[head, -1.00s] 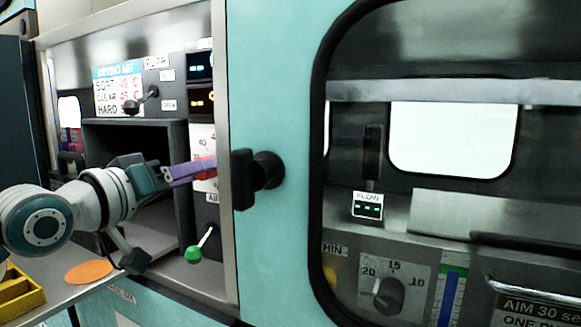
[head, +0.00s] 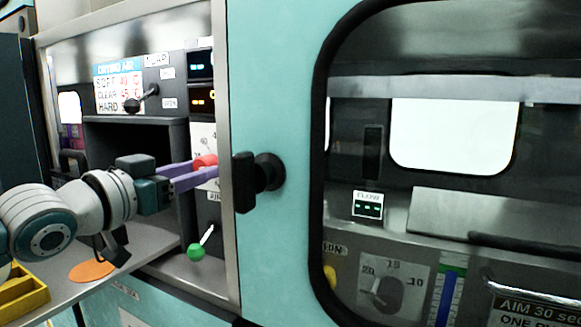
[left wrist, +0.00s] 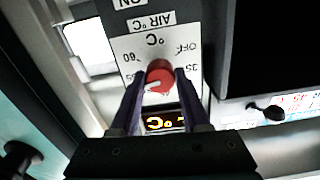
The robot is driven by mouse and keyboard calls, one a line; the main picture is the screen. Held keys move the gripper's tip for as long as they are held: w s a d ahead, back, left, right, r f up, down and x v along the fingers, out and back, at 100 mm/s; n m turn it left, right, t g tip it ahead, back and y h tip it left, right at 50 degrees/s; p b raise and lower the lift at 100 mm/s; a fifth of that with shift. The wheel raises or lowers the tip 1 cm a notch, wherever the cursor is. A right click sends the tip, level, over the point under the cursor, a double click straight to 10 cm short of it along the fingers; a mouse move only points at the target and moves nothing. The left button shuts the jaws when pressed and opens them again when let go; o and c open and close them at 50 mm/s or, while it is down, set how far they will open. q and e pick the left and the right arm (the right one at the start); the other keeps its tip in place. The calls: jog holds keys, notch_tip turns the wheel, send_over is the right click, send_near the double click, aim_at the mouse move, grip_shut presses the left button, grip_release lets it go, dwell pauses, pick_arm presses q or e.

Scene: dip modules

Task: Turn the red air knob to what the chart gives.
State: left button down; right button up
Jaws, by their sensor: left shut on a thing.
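The red air knob (head: 205,160) sits on a white dial plate in the panel right of the dark opening. My left gripper (head: 203,170), with purple fingers, is shut on it. In the left wrist view, the fingers stand on both sides of the red knob (left wrist: 160,77). There the dial appears upside down, with OFF and several numbers; the knob's white mark points to the lower left. The number at the mark is unclear. The drying air chart (head: 120,86) lists SOFT, CLEAR and HARD with temperatures; SOFT seems 40 and CLEAR 45, while HARD's number is hidden. My right gripper is out of view.
A green-tipped lever (head: 196,251) is below the knob, and a black lever (head: 133,104) is by the chart. A black door handle (head: 245,180) stands close right of the fingers. An orange display (head: 202,101) is above the dial. An orange disc (head: 91,270) lies on the shelf.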

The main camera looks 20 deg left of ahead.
pick_arm(q)
jog(key=shift+r, duration=0.1)
dwell(0.3)
jog(key=shift+c, duration=1.9)
grip_release()
jog(key=shift+s, duration=0.1)
jog(key=s, duration=0.9)
jog(key=shift+s+a+b, duration=0.35)
jog(key=shift+b, duration=0.05)
